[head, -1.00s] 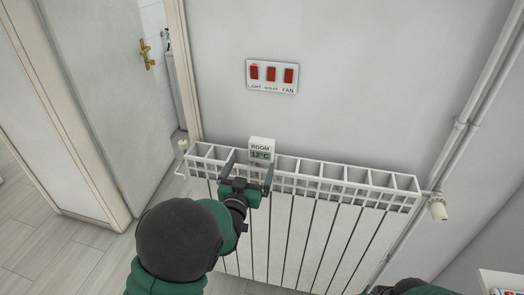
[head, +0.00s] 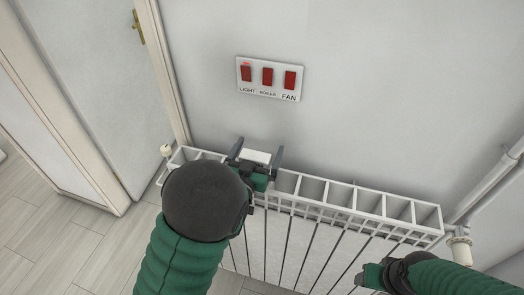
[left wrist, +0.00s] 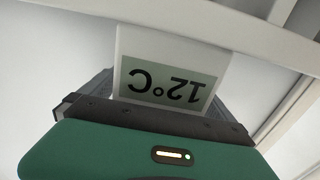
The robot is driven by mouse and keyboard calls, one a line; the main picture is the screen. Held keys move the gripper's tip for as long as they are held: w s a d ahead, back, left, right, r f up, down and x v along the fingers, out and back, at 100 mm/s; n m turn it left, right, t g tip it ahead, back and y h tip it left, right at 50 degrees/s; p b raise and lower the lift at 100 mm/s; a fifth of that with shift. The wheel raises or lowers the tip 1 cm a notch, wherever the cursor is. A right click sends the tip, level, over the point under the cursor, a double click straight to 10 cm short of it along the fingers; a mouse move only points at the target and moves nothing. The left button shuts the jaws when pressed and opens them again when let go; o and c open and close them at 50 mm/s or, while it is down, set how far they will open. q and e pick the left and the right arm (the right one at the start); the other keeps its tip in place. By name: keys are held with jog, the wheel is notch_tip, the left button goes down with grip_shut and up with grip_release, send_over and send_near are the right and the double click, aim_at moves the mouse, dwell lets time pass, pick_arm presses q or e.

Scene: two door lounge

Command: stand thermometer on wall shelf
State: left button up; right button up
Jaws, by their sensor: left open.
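The thermometer is a small white block (head: 256,156) on top of the white radiator (head: 312,190), towards its left end. In the left wrist view its display (left wrist: 165,82) reads 12°C upside down. My left gripper (head: 256,154) is open, with one finger on each side of the thermometer; I cannot tell whether they touch it. My right gripper (head: 368,278) is low at the right, in front of the radiator and apart from the thermometer; its jaws are unclear. No wall shelf shows in these views.
A switch panel (head: 268,78) with three red switches, marked LIGHT, BOILER and FAN, is on the wall above the radiator. A grey door (head: 95,80) and its frame stand at the left. A pipe and valve (head: 460,248) are at the radiator's right end.

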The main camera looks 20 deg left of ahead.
pick_arm(q)
jog(key=shift+w+d+f, duration=0.15)
jog(key=shift+w+f, duration=0.15)
jog(key=shift+w, duration=0.3)
jog(key=shift+s+d+r, duration=0.1)
jog(key=shift+s+r, duration=0.1)
jog(key=shift+s, duration=0.1)
jog(key=shift+s+r, duration=0.4)
jog(key=shift+s, duration=0.25)
jog(key=shift+s+r, duration=0.4)
jog(key=shift+s, duration=0.2)
jog(key=c, duration=0.4)
jog(key=shift+c, duration=1.2)
jog(key=shift+w+a+f, duration=0.25)
jog(key=shift+w+f, duration=0.25)
jog(key=shift+w, duration=0.05)
jog(key=c, duration=0.5)
jog(key=shift+w, duration=0.1)
jog(key=shift+c, duration=1.1)
jog(key=shift+d, duration=0.1)
jog(key=shift+c, duration=0.8)
jog(key=shift+s+r, duration=0.2)
pick_arm(e)
jog(key=shift+s+d+r, duration=0.15)
jog(key=shift+s+r, duration=0.05)
jog(key=shift+s, duration=0.2)
